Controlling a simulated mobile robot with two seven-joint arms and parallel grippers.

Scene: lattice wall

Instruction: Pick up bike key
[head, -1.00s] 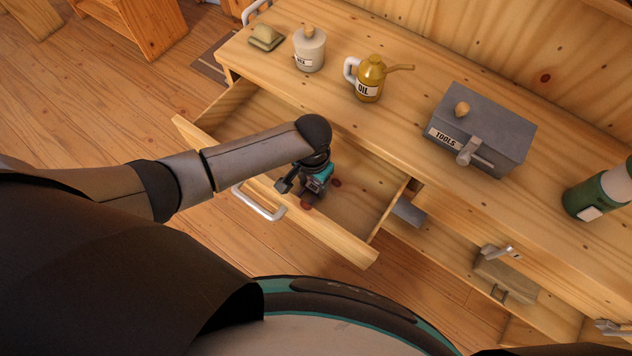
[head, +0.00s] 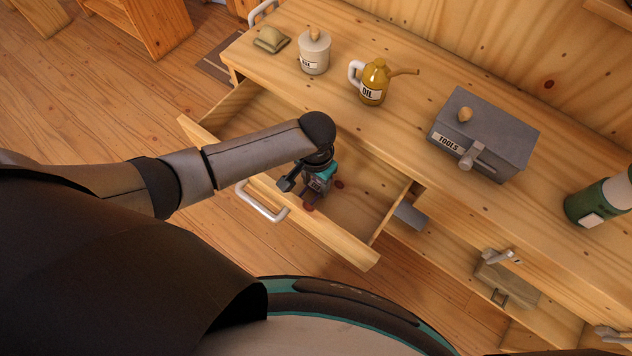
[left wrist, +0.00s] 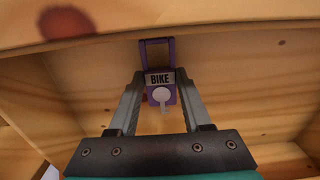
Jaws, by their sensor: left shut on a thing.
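The bike key is a purple tag (left wrist: 160,80) with a BIKE label, a loop at one end and a pale key shape on it. It shows in the left wrist view between the two grey fingers of my left gripper (left wrist: 160,88), which is shut on it. In the head view my left gripper (head: 311,200) points down inside the open drawer (head: 362,210), near its front panel. The key is hidden there by the gripper. I see no right gripper.
The drawer has wooden walls around my gripper and a metal handle (head: 262,202) in front. On the bench above stand a white jar (head: 314,55), an oil can (head: 372,85), a grey TOOLS box (head: 485,135) and a green bottle (head: 595,203).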

